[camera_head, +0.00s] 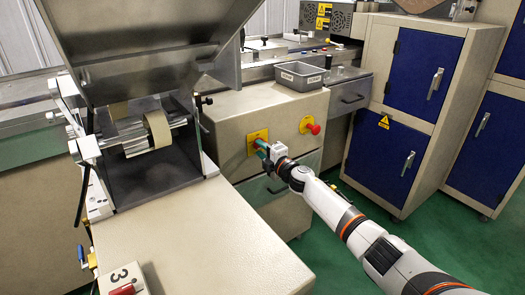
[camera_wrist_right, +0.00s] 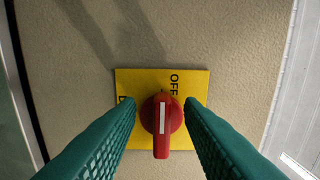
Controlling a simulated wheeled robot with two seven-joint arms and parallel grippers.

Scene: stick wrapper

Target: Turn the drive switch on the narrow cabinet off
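The narrow cabinet (camera_head: 225,115) is beige, and a yellow plate (camera_head: 257,134) on its front carries the drive switch. In the right wrist view the switch is a red rotary knob (camera_wrist_right: 161,145) with a white stripe, on a yellow plate (camera_wrist_right: 140,78). Its grip and stripe lie upright in the picture. "OFF" is printed at the plate's upper right; a label at left is mostly hidden by a finger. My right gripper (camera_head: 262,147) is at the switch. Its green fingers (camera_wrist_right: 160,103) stand open on either side of the knob, with small gaps. My left gripper is not in view.
A red mushroom button (camera_head: 314,129) on another yellow plate is close right of the switch. A grey bin (camera_head: 299,77) sits on top of the cabinet. A metal hopper (camera_head: 145,45) and roller machine stand at left. Blue-doored cabinets (camera_head: 425,70) stand at right.

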